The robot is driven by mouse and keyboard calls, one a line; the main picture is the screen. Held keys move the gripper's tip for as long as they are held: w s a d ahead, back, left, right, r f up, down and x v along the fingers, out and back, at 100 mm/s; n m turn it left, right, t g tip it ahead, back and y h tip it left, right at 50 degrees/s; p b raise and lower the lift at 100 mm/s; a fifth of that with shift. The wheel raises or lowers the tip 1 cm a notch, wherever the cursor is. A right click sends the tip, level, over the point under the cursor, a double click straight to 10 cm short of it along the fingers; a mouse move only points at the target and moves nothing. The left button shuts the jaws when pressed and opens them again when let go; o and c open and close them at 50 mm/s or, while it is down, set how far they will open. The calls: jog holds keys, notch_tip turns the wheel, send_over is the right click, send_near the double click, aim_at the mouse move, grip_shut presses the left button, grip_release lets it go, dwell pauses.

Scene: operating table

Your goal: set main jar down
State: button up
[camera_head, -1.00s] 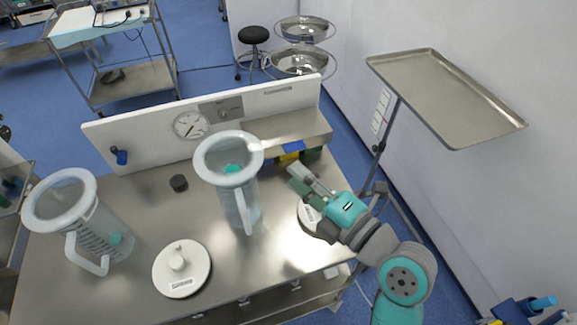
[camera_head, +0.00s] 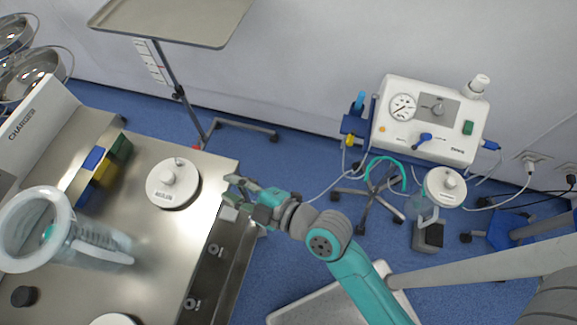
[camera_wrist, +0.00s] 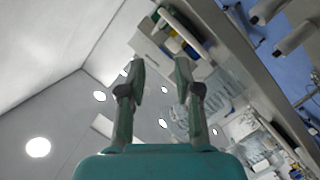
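A large clear jar (camera_head: 100,243) with a white rim and handle stands on the steel table at the left of the head view. It is apart from my gripper. My gripper (camera_head: 232,190) is at the table's right edge, beside a round white lid (camera_head: 172,190) lying on the tabletop. In the wrist view my gripper (camera_wrist: 160,68) has its two fingers spread with nothing held between them. A translucent jar with markings (camera_wrist: 222,90) shows hazily behind the right finger. Which jar is the main one cannot be told.
Yellow, blue and green boxes (camera_head: 104,165) stand behind the lid, and a dark cap (camera_head: 25,296) lies front left. A white suction unit (camera_head: 428,120) on a wheeled stand is at right, with a small lidded jar (camera_head: 424,206) below. A raised tray (camera_head: 180,18) is at top left.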

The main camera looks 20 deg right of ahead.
jog(key=s+d+f+m+t+h, duration=0.2)
jog(key=s+d+f+m+h, duration=0.4)
jog(key=s+d+m, duration=0.45)
jog(key=s+d+r+m+h, duration=0.1)
jog(key=s+d+r+m, duration=0.1)
jog(key=s, duration=0.5)
jog(key=s+d+r+m+h, duration=0.1)
jog(key=s+d+m, duration=0.3)
jog(key=s, duration=0.4)
jog(key=shift+s+d+r+h, duration=0.15)
jog(key=shift+d+r+h, duration=0.25)
jog(key=shift+d+h, duration=0.4)
